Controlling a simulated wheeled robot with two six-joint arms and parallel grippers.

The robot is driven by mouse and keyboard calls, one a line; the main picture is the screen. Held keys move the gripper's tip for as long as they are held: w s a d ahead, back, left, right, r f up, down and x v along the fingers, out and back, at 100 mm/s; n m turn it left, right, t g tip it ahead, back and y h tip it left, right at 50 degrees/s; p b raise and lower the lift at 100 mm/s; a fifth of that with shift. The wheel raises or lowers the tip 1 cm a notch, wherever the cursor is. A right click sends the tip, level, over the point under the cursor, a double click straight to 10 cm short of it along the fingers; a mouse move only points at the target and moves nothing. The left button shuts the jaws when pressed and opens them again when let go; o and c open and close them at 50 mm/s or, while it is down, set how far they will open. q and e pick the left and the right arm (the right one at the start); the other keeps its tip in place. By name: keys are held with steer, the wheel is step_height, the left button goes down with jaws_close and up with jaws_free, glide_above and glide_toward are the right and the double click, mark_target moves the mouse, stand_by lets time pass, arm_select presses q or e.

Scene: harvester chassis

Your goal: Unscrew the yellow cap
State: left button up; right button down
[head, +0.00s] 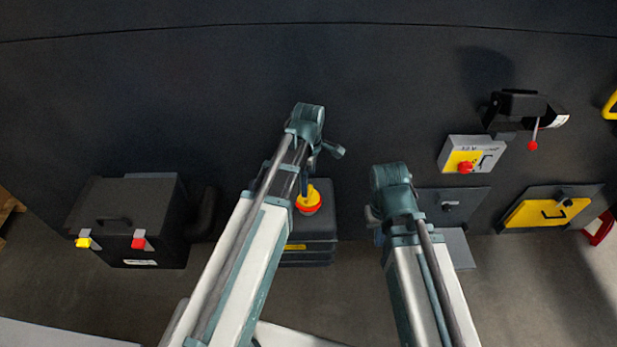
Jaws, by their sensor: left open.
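The yellow cap (312,195) has a red-orange ring under it and sits on top of a black box (321,223) at the centre. My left arm comes up from the lower left and covers part of the box. My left gripper (306,182) is open just above and beside the cap, partly hidden by my arm. I cannot tell whether it touches the cap. My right gripper (374,217) is to the right of the box, apart from the cap. Its fingers are mostly hidden behind the wrist.
A black battery-like box (130,215) with yellow and red terminals stands at the left. On the dark wall at the right are a switch box (470,155) with a red knob, a black lever unit (520,112) and a yellow panel (548,211). The floor in front is clear.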

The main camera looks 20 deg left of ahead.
mark_target(309, 192)
arm_select(q)
step_height(309, 192, down, 8)
steer(key=b, duration=0.6)
steer(key=shift+r, duration=0.15)
arm_select(e)
step_height(309, 192, down, 8)
steer(key=shift+r, duration=0.2)
arm_select(q)
steer(key=shift+r, duration=0.1)
steer(key=shift+c, duration=0.3)
